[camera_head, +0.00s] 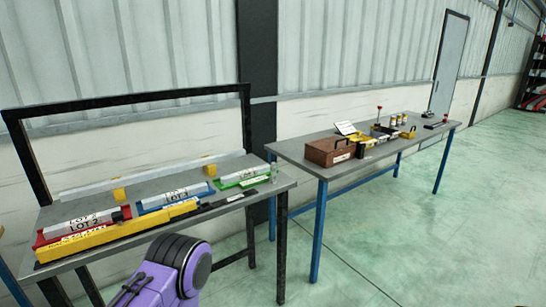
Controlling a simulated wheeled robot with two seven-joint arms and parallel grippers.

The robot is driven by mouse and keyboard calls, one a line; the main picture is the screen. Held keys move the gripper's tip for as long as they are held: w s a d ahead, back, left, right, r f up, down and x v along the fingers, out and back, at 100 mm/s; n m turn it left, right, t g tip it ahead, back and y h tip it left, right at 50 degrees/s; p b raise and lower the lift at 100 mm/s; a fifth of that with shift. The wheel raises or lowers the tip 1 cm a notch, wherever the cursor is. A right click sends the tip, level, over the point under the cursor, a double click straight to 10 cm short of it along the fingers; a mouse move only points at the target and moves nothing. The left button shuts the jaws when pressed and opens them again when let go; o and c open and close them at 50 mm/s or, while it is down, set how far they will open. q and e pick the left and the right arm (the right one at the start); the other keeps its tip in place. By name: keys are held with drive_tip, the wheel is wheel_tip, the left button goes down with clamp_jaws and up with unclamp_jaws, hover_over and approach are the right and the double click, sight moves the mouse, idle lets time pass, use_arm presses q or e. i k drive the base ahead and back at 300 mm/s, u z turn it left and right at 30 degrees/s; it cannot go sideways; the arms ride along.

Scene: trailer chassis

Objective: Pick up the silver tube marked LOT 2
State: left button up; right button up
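Silver tubes with white labels lie in a red holder (40,240) at the left end of the near bench. The labels on this stack (83,221) appear to read LOT 2. A blue holder (143,208) in the middle and a green holder (222,185) at the right carry similar labelled tubes; their lettering is too small to read surely. A purple arm link of mine shows at the bottom, in front of the bench. Neither gripper is in view.
A long yellow bar (118,230) lies along the near bench's front edge, before the holders. A long silver bar (150,176) with yellow blocks runs behind. A second table (300,152) at right holds a brown toolbox (330,151) and small items. Green floor is open at right.

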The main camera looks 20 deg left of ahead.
sight(57, 230)
drive_tip(key=u, duration=1)
drive_tip(key=i, duration=0.95)
drive_tip(key=u, duration=0.85)
